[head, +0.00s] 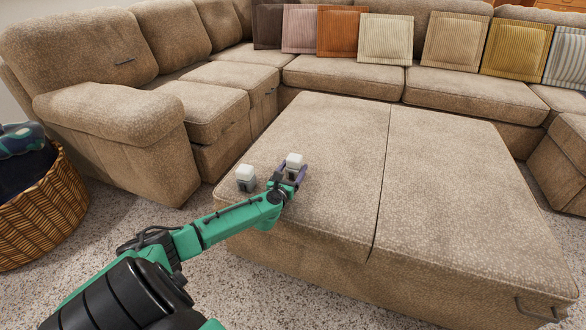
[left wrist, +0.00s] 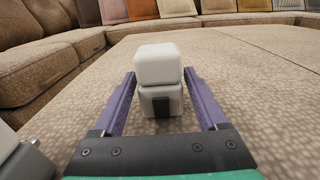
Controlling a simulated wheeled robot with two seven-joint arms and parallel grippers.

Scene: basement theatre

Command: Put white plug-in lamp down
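A white plug-in lamp (head: 294,161) with a pale cube top and a greyer lower block is upright at the ottoman's left part. It also shows in the left wrist view (left wrist: 159,66), with a dark patch on its near face. My left gripper (head: 289,175) reaches in low over the ottoman, its purple fingers on either side of the lamp. In the left wrist view the fingers (left wrist: 159,84) stand open, with narrow gaps beside the lamp. The lamp appears to rest on the fabric; its underside is hidden. My right gripper is not in view.
A second similar white lamp (head: 245,174) stands just left, near the ottoman's edge, close to my gripper. The beige ottoman (head: 450,190) is clear to the right. A sectional sofa (head: 340,76) with several cushions surrounds it. A wicker basket (head: 45,215) stands at left.

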